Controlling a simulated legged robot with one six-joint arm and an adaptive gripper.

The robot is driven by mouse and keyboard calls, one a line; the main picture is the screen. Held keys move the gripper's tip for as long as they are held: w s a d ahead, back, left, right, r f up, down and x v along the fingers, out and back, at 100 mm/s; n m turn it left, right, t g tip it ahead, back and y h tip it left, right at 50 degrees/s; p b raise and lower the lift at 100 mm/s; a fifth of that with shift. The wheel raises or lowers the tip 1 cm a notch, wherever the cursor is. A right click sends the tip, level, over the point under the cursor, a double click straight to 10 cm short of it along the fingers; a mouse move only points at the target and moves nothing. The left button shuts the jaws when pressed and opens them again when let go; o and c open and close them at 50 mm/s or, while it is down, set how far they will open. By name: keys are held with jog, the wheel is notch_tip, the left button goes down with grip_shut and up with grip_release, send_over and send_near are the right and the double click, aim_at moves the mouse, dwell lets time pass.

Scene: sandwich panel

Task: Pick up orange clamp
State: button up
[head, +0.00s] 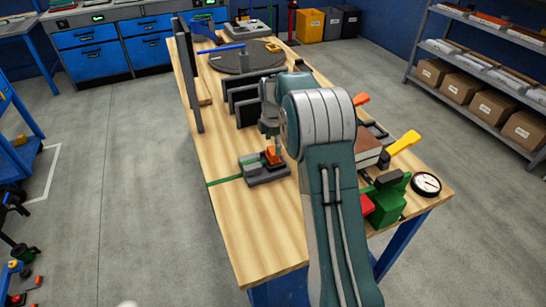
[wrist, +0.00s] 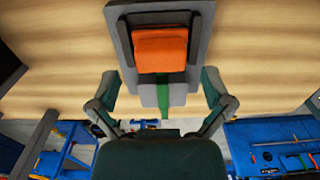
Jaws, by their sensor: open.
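The orange clamp (wrist: 163,50) shows as a blocky orange piece on a grey base (wrist: 122,38) in the wrist view. In the head view the orange clamp (head: 273,155) sits on the grey fixture (head: 268,178) on the wooden bench, partly hidden by my gripper. My gripper (wrist: 159,82) is open and empty, its two fingers spread wide. In the wrist view the clamp appears beyond the fingertips, roughly centred between them. In the head view my gripper (head: 271,143) hangs just above the clamp; I cannot tell whether they touch.
A green strap (head: 225,181) runs from the fixture across the bench (head: 250,225). Dark upright panels (head: 243,100) stand behind. A green and red tool (head: 385,200), a yellow-handled tool (head: 403,143) and a round gauge (head: 426,184) lie right of my arm. The front left bench is clear.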

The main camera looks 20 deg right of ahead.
aim_at(273, 150)
jog(key=shift+f, duration=1.6)
jog(key=c, duration=1.1)
jog(key=shift+r, duration=0.15)
